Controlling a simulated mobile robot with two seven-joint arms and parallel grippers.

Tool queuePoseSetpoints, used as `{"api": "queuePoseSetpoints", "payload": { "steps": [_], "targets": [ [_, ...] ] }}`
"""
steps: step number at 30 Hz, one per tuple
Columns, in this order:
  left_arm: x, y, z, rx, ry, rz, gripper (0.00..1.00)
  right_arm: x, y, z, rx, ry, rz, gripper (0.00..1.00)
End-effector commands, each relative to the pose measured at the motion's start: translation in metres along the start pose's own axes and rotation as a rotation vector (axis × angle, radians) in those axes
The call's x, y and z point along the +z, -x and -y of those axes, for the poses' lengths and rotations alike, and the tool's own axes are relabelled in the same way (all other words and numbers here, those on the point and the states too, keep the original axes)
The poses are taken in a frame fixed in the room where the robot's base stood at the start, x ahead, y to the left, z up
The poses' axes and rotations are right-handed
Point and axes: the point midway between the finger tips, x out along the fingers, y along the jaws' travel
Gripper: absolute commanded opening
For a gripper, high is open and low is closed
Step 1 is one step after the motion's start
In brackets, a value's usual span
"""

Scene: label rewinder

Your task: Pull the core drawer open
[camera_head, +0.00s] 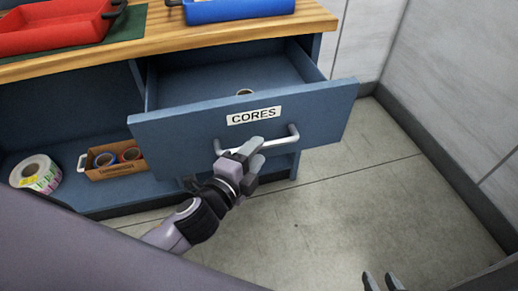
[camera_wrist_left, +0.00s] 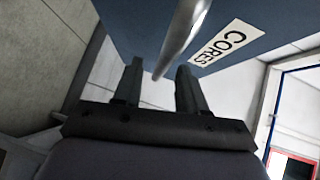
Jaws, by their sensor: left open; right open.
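The blue core drawer (camera_head: 320,112) with a white CORES label (camera_head: 254,115) stands pulled out from the bench in the head view. A brown core (camera_head: 245,92) shows inside it. Its silver bar handle (camera_head: 284,141) crosses the drawer front below the label. My left gripper (camera_head: 250,150) is open at the left part of the handle. In the left wrist view the handle (camera_wrist_left: 183,38) runs close beyond and between the open fingers (camera_wrist_left: 157,85); contact cannot be told. My right gripper (camera_head: 384,282) is open and empty at the bottom edge, away from the drawer.
The wooden bench top (camera_head: 170,38) carries a red tray (camera_head: 55,28) and a blue tray (camera_head: 235,8). On the lower shelf are a label roll (camera_head: 36,174) and a cardboard box (camera_head: 115,168) of rolls. The floor (camera_head: 350,185) right of the drawer is clear up to the wall.

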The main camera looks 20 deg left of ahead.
Motion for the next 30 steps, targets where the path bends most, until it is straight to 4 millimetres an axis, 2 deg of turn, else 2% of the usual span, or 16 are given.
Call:
{"api": "queuePoseSetpoints", "payload": {
  "steps": [6,16,17,18,20,21,30],
  "targets": [
    [0.0,-0.017,0.0,-0.001,0.001,0.0,0.41,-0.002,-0.001,0.001,-0.003,0.003,-0.006,0.43],
    [0.0,-0.02,0.0,0.001,0.002,0.0,0.41,-0.002,-0.001,0.002,-0.004,0.004,-0.007,0.43],
    [0.0,-0.02,0.0,0.001,0.001,0.0,0.38,-0.002,-0.001,0.002,-0.004,0.004,-0.007,0.43],
    [0.0,-0.02,0.0,0.001,0.002,0.0,0.25,-0.002,-0.001,0.002,-0.004,0.004,-0.007,0.43],
    [0.0,-0.02,-0.001,0.001,0.002,0.0,0.06,-0.002,-0.001,0.002,-0.004,0.004,-0.007,0.43],
    [0.0,-0.02,-0.001,0.002,0.002,0.0,0.0,-0.002,-0.001,0.002,-0.005,0.004,-0.007,0.43],
    [-0.005,-0.015,-0.003,0.009,0.005,0.0,0.0,-0.007,0.002,0.002,-0.004,0.002,-0.009,0.43]
  ]
}}
